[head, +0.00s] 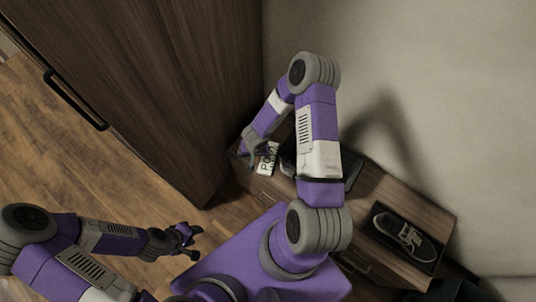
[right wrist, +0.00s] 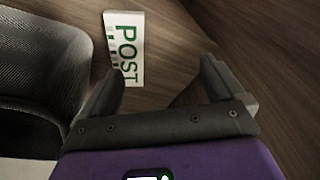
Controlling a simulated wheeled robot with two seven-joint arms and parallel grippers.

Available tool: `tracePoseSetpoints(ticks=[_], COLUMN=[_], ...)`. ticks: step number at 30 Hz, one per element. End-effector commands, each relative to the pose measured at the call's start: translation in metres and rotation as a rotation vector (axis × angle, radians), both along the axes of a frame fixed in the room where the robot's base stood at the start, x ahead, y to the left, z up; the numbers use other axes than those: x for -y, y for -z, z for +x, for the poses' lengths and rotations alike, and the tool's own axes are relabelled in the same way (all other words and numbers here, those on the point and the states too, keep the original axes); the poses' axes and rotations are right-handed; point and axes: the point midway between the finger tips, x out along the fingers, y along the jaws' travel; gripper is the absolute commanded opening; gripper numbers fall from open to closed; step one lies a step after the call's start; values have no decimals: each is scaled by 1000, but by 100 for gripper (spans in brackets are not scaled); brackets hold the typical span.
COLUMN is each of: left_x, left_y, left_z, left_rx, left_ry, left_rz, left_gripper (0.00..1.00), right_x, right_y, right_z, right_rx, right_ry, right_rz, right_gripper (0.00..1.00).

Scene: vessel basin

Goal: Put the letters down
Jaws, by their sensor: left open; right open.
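The letters (head: 268,162) show as a white piece with green "POST" print, lying on the wooden cabinet top (head: 372,186). In the right wrist view the letters (right wrist: 126,46) lie beyond my left-hand fingertip, apart from the open jaws. My right gripper (right wrist: 162,74) is open with nothing between its fingers. In the head view my right gripper (head: 254,153) is low over the cabinet's left end, beside the letters. My left gripper (head: 194,241) is open and empty, out over the floor at lower left.
A dark mesh container (right wrist: 40,75) stands left of the letters in the right wrist view, and partly behind my right arm in the head view (head: 350,164). A shoe (head: 404,236) sits in a dark tray on the cabinet's right. A tall wardrobe (head: 165,80) stands at left.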

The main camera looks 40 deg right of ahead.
Motion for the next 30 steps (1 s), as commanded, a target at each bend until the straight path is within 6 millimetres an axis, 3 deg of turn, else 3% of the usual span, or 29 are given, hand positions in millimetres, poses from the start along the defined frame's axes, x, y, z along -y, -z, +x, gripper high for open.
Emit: tracePoseSetpoints(ticks=[1, 6, 12, 17, 20, 30], left_x=[0, 0, 0, 0, 0, 0], left_y=[-10, -24, -33, -35, -31, -2], left_z=[0, 0, 0, 0, 0, 0], left_rx=[0, 1, 1, 1, 1, 1], left_ry=[0, 0, 0, 0, 0, 0], left_rz=[0, 0, 0, 0, 0, 0], left_gripper=[43, 43, 43, 43, 43, 43], right_x=[19, 60, 83, 89, 89, 89], right_y=[-10, -27, -41, -44, -36, 32], right_z=[6, 11, 13, 13, 13, 13], right_rx=[-17, -94, -152, -172, -177, -177], right_ry=[54, 174, 255, 278, 281, 279], right_rz=[-16, -16, 29, 55, 62, 62], right_gripper=[96, 96, 96, 96, 96, 96])
